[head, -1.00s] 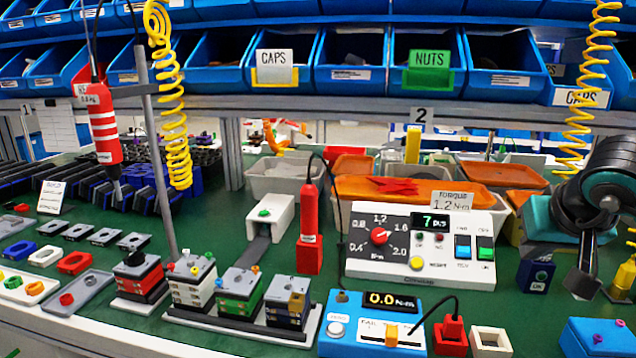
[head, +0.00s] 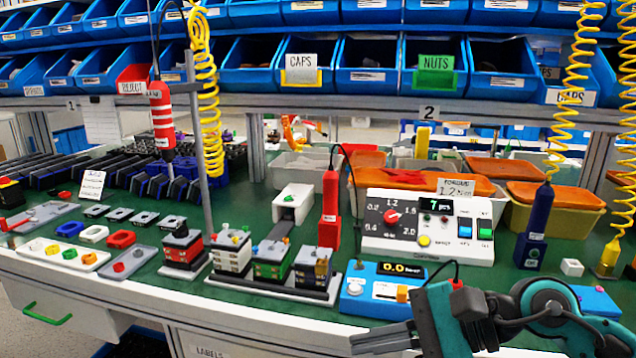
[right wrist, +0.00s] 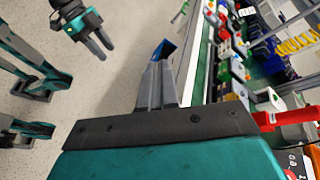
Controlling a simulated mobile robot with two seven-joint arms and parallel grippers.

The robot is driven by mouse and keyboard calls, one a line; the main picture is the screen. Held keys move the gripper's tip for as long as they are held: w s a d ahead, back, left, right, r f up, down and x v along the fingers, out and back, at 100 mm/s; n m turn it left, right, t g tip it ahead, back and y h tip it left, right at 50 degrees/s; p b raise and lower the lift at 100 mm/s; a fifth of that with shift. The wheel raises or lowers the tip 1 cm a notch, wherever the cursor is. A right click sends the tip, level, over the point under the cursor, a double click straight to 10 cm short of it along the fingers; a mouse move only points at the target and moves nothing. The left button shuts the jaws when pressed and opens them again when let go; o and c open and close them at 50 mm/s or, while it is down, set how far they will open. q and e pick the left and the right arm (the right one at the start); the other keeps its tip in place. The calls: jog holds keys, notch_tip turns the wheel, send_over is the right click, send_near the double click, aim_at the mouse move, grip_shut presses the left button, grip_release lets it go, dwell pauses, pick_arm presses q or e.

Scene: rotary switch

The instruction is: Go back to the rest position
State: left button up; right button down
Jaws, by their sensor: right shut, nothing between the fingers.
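My right gripper (head: 385,338) is in the lower right of the head view, in front of the bench edge. It is shut with nothing in it. The right wrist view also shows its shut fingers (right wrist: 157,88), over the floor beside the bench. My left gripper (right wrist: 107,52) shows at the upper left of the right wrist view, over the floor, with its two fingers apart. It is not in the head view. The white torque panel (head: 375,238) with its red rotary knob (head: 392,216) stands on the bench, clear of the right gripper.
The green bench (head: 120,212) holds small block stacks (head: 231,252), a red screwdriver (head: 330,212) and a dark blue one (head: 535,225). A blue meter box (head: 362,300) stands near the front edge, close to my right arm. Floor is free in front of the bench.

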jog(key=a+r+m+t+y, duration=0.3)
jog(key=m+y, duration=0.2)
jog(key=m, duration=0.5)
jog(key=d+f+n+t+h, duration=0.3)
jog(key=f+n+t+h, duration=0.15)
jog(key=n, duration=0.75)
jog(key=w+d+f+n+t+h, duration=0.1)
jog(key=d+f+n+t+h, duration=0.4)
jog(key=n, duration=0.6)
jog(key=d+f+n+t+h, duration=0.1)
jog(key=f+n+t+h, duration=0.15)
jog(key=f+n, duration=0.65)
jog(key=s+d+f+m+g+h, duration=0.2)
jog(key=s+f+m+g+h, duration=0.1)
jog(key=s+f+m+g, duration=0.55)
pick_arm(q)
jog(key=s+a+r+y+p, duration=0.1)
jog(key=s+a+r+p, duration=0.1)
jog(key=r+p, duration=0.6)
jog(key=a+p, duration=0.1)
jog(key=p, duration=0.4)
jog(key=shift+r, duration=0.15)
pick_arm(e)
notch_tip(320, 180, up, 7)
jog(key=s+d+t+h, duration=0.1)
jog(key=s+d+t, duration=0.1)
jog(key=d, duration=0.1)
jog(key=shift+f, duration=0.2)
